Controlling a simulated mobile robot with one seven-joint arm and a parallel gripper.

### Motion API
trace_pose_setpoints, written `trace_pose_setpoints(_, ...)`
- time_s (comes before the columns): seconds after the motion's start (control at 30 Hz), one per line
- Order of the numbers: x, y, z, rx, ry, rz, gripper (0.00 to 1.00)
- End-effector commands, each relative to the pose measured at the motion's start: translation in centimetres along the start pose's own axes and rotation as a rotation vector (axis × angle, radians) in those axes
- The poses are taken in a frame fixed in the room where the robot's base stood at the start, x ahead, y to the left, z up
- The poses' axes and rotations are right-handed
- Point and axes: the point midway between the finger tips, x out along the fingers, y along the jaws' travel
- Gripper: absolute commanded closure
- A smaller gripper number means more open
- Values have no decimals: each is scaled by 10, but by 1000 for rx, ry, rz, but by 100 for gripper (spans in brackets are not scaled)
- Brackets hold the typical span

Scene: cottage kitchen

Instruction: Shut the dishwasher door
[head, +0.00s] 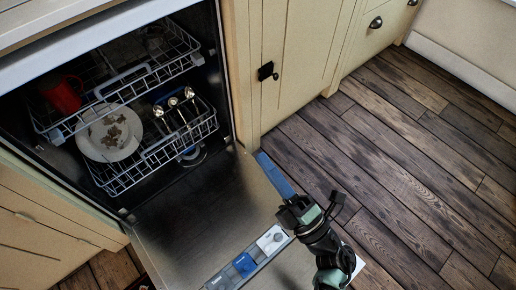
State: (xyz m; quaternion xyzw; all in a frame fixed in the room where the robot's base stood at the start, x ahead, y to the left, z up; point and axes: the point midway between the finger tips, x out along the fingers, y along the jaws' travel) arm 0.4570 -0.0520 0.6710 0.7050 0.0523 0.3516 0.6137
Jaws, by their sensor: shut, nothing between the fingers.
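The dishwasher door (190,214) is folded down and open, its metal inner face up, with a detergent dispenser (245,263) near its outer end. The dishwasher's dark cavity stands open behind it. My gripper (261,157) has long blue fingers, shut together and empty. They lie along the door's right edge in the picture, with the tips close to the cabinet front by the hinge end. I cannot tell whether the fingers touch the door or are above or beside it. My wrist hides part of the door's right outer corner.
The upper rack (122,79) holds a red mug (62,95). The lower rack (175,150) holds a soiled plate (109,133) and several utensils. Both racks appear inside the cavity. A cream cabinet (305,60) with a dark latch adjoins on the right. The wooden floor (410,170) on the right is clear.

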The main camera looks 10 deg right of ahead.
Motion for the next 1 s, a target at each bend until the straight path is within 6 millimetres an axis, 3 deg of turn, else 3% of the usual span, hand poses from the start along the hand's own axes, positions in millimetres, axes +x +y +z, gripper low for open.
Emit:
trace_pose_setpoints(0.1,17,0,0,0,2,2,100)
trace_pose_setpoints(0.3,31,0,0,1,0,0,100)
trace_pose_setpoints(1.0,32,0,0,0,0,0,100)
